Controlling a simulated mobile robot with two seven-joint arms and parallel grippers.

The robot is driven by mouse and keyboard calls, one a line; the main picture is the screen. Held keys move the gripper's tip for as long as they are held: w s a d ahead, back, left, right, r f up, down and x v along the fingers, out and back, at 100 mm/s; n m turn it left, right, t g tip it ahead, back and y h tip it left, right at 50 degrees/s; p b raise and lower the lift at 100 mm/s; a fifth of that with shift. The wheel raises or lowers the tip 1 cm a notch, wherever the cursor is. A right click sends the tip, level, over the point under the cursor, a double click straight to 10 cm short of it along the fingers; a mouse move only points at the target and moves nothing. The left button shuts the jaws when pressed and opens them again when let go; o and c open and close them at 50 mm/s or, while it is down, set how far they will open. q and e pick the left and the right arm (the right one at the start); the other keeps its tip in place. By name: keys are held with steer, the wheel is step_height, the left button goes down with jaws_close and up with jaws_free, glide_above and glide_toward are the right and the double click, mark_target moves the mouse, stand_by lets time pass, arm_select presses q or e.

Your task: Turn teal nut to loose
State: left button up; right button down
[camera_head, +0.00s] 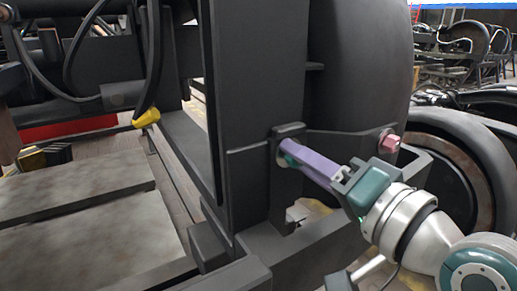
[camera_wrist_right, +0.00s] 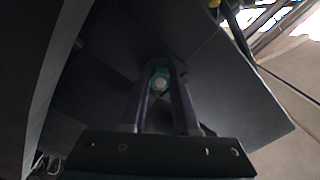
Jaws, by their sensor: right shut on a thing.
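The teal nut (camera_wrist_right: 159,82) shows in the right wrist view between the tips of my right gripper's purple fingers (camera_wrist_right: 162,72). The fingers are shut on it, one on each side. In the head view my right gripper (camera_head: 290,152) reaches in from the lower right to a dark upright bracket. Only a small teal edge of the nut (camera_head: 286,162) shows there; the fingers hide most of it. How far the nut is turned cannot be seen. My left gripper is not in view.
A pink nut (camera_head: 389,141) sits on the frame to the right of my gripper. A dark wheel (camera_head: 440,165) stands behind my right wrist. Flat grey plates (camera_head: 85,200) lie at the left. A yellow part (camera_head: 146,118) hangs on a black cable.

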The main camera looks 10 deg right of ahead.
steer(key=n+p, duration=0.2)
steer(key=n, duration=0.5)
steer(key=shift+r+p, duration=0.1)
steer(key=shift+p, duration=0.3)
steer(key=shift+n, duration=0.4)
steer(key=c, duration=0.7)
jaws_free()
steer(key=shift+o, duration=0.2)
